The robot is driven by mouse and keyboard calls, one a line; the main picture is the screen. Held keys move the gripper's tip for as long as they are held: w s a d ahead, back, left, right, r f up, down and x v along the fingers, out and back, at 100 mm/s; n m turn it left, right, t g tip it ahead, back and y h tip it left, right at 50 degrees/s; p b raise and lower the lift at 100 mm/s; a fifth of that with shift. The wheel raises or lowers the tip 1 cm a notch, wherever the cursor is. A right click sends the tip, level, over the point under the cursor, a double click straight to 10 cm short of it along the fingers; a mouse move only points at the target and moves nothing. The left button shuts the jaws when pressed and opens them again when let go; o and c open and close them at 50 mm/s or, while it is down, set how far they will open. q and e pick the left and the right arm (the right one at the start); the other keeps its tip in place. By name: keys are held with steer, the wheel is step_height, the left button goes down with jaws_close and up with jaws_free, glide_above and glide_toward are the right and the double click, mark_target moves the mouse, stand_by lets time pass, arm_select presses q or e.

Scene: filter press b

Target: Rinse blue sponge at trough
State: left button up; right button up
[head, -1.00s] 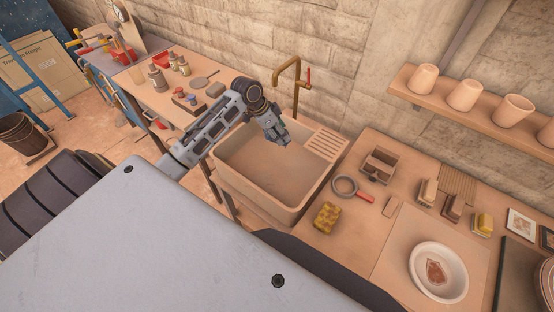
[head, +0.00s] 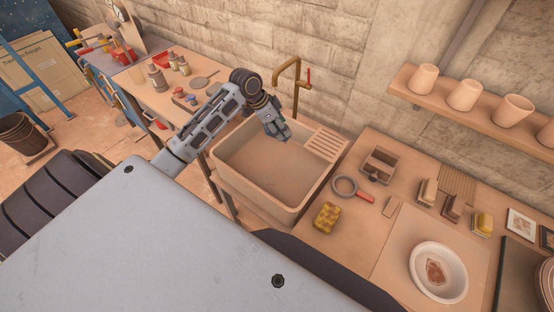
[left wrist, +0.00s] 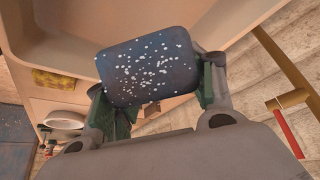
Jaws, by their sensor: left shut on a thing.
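The blue sponge (left wrist: 148,68), dark blue with white specks, is between the fingers of my left gripper (left wrist: 155,88) in the left wrist view. My left gripper (head: 276,132) is shut on it, above the far side of the trough (head: 262,172), near the tap. The sponge is hidden behind the gripper in the head view. The trough is a pale, rectangular basin with a ribbed drainboard (head: 326,143) at its right. A brass tap (head: 293,72) with a red lever stands behind it. My right gripper is not in view.
A yellow sponge (head: 326,217) lies on the counter right of the trough. Near it are a red-handled ring tool (head: 350,188), a box (head: 380,165) and a white bowl (head: 438,272). Pots and bottles stand on the left table (head: 158,80). Cups line the wall shelf (head: 445,92).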

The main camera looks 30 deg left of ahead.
arm_select(q)
steer(key=shift+r, duration=0.7)
steer(key=shift+n, duration=0.3)
stand_by(0.3)
